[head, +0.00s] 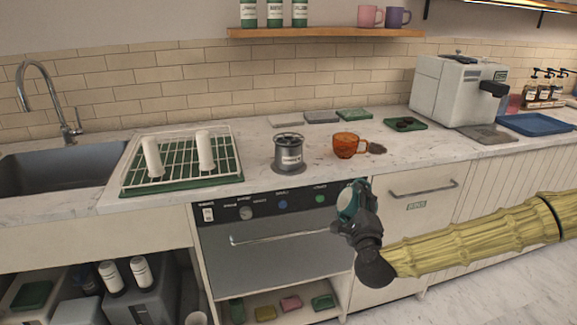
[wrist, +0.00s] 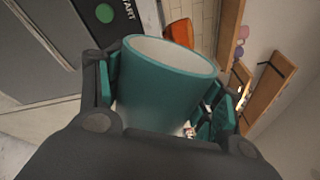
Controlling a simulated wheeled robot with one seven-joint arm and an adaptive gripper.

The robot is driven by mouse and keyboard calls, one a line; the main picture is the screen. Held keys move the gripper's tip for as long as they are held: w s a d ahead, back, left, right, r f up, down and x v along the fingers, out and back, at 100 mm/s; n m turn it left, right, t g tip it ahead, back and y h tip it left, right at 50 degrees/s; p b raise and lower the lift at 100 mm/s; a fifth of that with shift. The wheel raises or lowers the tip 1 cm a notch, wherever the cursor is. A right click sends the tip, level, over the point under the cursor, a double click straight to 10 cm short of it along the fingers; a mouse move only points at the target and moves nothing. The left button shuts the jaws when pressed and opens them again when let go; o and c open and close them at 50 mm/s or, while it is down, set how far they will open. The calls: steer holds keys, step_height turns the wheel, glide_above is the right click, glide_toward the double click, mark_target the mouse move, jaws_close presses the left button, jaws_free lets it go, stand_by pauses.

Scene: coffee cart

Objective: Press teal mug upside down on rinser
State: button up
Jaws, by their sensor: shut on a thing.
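My gripper (head: 352,205) is shut on the teal mug (head: 346,203), in front of the counter's front edge at the right end of the dishwasher panel. In the wrist view the teal mug (wrist: 165,85) sits between the fingers (wrist: 160,95), its pale open mouth showing at the top of the picture. The rinser (head: 288,154) appears to be the grey metal cylinder with a label and a dark top, standing on the counter up and left of my gripper. The mug is apart from it.
A wire rack (head: 180,160) with two white upright posts lies left. A coffee machine (head: 455,90) stands right. Folded cloths (head: 354,114) lie at the back.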

steer(key=shift+f+m+b, duration=0.25)
steer(key=shift+m+b, duration=0.35)
steer(key=shift+b, duration=0.3)
steer(key=m+b, duration=0.3)
steer(key=shift+r+m+b, duration=0.15)
steer(key=shift+m+b, duration=0.3)
steer(key=shift+m, duration=0.25)
steer(key=shift+r, duration=0.2)
